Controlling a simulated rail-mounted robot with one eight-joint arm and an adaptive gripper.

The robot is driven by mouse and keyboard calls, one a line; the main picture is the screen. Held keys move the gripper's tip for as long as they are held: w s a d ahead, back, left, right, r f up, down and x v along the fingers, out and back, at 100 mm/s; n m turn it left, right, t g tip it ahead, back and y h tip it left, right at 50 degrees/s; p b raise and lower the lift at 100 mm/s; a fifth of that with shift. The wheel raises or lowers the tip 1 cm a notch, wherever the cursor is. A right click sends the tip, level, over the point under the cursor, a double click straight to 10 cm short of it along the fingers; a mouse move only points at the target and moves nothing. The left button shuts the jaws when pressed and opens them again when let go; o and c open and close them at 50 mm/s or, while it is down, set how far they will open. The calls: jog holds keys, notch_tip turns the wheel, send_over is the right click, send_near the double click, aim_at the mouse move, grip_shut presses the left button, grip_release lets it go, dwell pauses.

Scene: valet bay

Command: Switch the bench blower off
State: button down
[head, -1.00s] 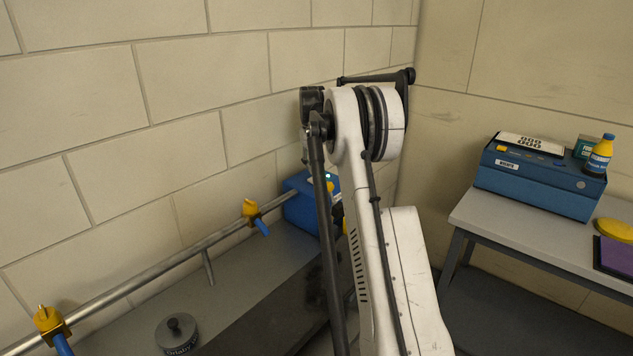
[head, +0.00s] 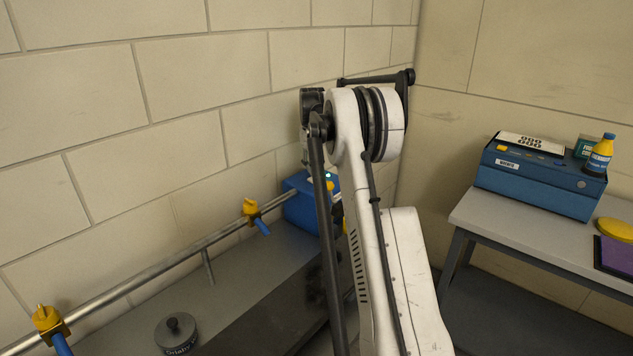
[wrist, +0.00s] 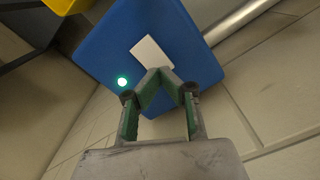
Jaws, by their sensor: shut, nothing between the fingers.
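A blue box-shaped unit (head: 300,207), which looks like the bench blower, stands in the far corner by the wall, partly hidden by my arm. In the wrist view its blue face (wrist: 105,45) fills the upper middle. A small round green lamp (wrist: 122,82) on it is lit. A white rectangular piece (wrist: 152,52) lies on the same face; whether it is a switch or a label, I cannot tell. My gripper (wrist: 158,73) is shut and empty, its tips over the blue face at the lower edge of the white piece. Contact cannot be told.
A metal rail (head: 160,268) with yellow-and-blue fittings runs along the left wall. A dark round weight-like object (head: 176,335) sits on the grey surface. At right, a table (head: 520,237) bears another blue box (head: 535,185), a yellow-and-blue bottle (head: 599,156) and a purple item (head: 615,254).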

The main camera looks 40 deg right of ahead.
aim_at(313, 178)
jog(key=shift+f+b, duration=0.55)
jog(key=shift+f, duration=0.45)
dwell(0.5)
jog(key=shift+r, duration=0.1)
jog(key=shift+r+p, duration=1.55)
jog(key=shift+r, duration=1.9)
jog(key=shift+a, duration=0.1)
jog(key=s+a+r+n+t+b, duration=0.1)
jog(key=s+a+r, duration=0.25)
jog(key=a, duration=0.55)
jog(key=s+a+r+t+h+b, duration=0.1)
jog(key=s+a+r+b, duration=0.3)
jog(key=a, duration=0.6)
jog(key=s+a+r+n+t+p, duration=0.1)
jog(key=s+a+r, duration=0.3)
jog(key=a, duration=0.5)
jog(key=s+a+f+t+b, duration=0.1)
jog(key=s+a+f, duration=0.4)
jog(key=s, duration=0.3)
jog(key=s+a+f+n+t+b, duration=0.1)
jog(key=s+a+f, duration=0.4)
jog(key=s, duration=0.4)
jog(key=s+a+f+n+t+y+b, duration=0.1)
jog(key=s+a+f+t+b, duration=0.1)
jog(key=s+a+f, duration=0.3)
jog(key=s+a, duration=0.2)
jog(key=s, duration=0.2)
jog(key=shift+s+a+f, duration=0.15)
jog(key=shift+a+f, duration=0.15)
